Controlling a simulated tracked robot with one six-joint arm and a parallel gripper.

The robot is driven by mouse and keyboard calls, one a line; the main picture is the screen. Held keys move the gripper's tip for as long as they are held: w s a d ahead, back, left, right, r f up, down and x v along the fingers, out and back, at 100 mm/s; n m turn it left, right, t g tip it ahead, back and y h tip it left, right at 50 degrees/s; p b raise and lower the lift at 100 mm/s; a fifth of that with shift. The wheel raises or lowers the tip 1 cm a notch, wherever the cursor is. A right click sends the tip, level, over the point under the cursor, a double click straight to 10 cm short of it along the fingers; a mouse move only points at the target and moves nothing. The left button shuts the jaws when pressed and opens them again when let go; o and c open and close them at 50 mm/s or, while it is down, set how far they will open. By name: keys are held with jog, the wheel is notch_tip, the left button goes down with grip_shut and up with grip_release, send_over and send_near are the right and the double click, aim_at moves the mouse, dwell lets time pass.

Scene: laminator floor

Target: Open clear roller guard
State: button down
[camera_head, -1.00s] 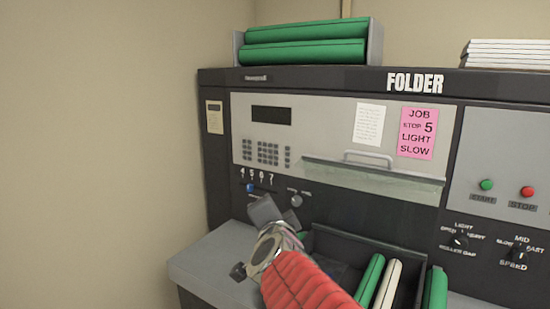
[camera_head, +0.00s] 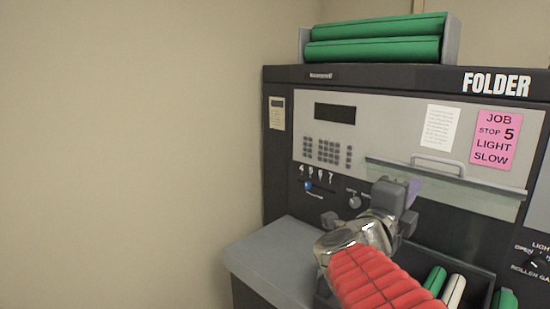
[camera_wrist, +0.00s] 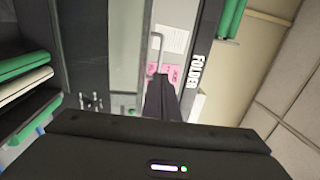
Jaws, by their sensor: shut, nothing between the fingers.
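The clear roller guard (camera_head: 455,190) is a see-through panel across the front of the folder machine, below the printed sheets. A grey bar handle (camera_head: 438,161) stands out at its top edge. My gripper (camera_head: 398,192) is shut and empty, in front of the guard's left part, just below and left of the handle in the picture. Whether it touches the guard cannot be told. In the wrist view the dark fingers (camera_wrist: 161,92) point towards the handle (camera_wrist: 154,52), with a gap visible in the picture. My arm hides some of the panel below the guard.
Below the guard is a dark tray (camera_head: 478,262) with green and white rolls. A grey side shelf (camera_head: 275,262) is at left. Green rolls (camera_head: 375,38) lie on top. A bare wall fills the left.

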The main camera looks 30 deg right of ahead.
aim_at(435, 161)
jog(key=shift+d, duration=0.1)
jog(key=x, duration=1.3)
jog(key=shift+w+d+r, duration=0.1)
jog(key=shift+w+d, duration=0.05)
jog(key=shift+d, duration=0.2)
